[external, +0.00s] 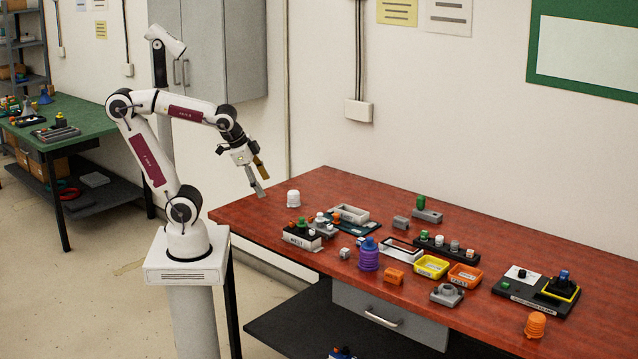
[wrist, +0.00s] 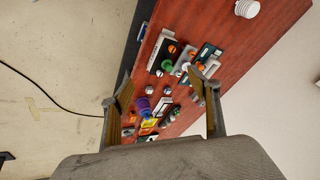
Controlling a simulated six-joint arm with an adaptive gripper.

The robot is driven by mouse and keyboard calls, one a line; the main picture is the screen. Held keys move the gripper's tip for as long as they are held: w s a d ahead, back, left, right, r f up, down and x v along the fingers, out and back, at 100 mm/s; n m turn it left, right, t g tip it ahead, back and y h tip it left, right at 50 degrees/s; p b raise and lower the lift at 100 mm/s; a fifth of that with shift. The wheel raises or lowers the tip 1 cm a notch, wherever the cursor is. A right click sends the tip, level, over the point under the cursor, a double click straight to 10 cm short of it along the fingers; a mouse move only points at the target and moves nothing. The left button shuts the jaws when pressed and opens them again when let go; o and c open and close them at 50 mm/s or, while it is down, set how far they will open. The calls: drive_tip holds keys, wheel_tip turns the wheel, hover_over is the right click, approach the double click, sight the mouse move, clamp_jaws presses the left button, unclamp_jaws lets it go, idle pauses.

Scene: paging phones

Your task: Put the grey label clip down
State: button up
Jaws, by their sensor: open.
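My gripper (external: 262,178) is open and empty, raised above the left end of the red-brown table. In the wrist view the two fingers of my gripper (wrist: 163,92) stand wide apart, with nothing between them; the table items show far below. Several small grey pieces lie on the table: a grey block (external: 401,223) near the middle, and a small light grey cube (external: 345,253) near the front edge. I cannot tell which of them is the grey label clip. None of them touches my gripper.
The table (external: 262,213) carries a white ribbed cap (external: 293,198), a purple ribbed piece (external: 368,256), a yellow tray (external: 431,266), an orange tray (external: 465,276) and a black phone-like base (external: 522,291) at right. The table's left end is mostly clear.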

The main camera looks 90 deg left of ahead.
drive_tip(key=w+a+f+m+y, duration=0.1)
drive_tip(key=w+a+m+y, duration=0.4)
drive_tip(key=w, duration=0.7)
drive_tip(key=w+a+f+m+y, duration=0.2)
drive_tip(key=w+a+m, duration=0.55)
drive_tip(key=w, duration=0.45)
drive_tip(key=m+t, duration=0.5)
drive_tip(key=m, duration=0.8)
approach(398, 221)
drive_tip(key=shift+x, duration=1.1)
drive_tip(key=shift+s+f, duration=0.15)
drive_tip(key=shift+a, duration=0.15)
drive_tip(key=shift+x, duration=0.9)
drive_tip(key=shift+w+a+f, duration=0.1)
drive_tip(key=shift+w+a, duration=0.05)
drive_tip(key=shift+w, duration=0.15)
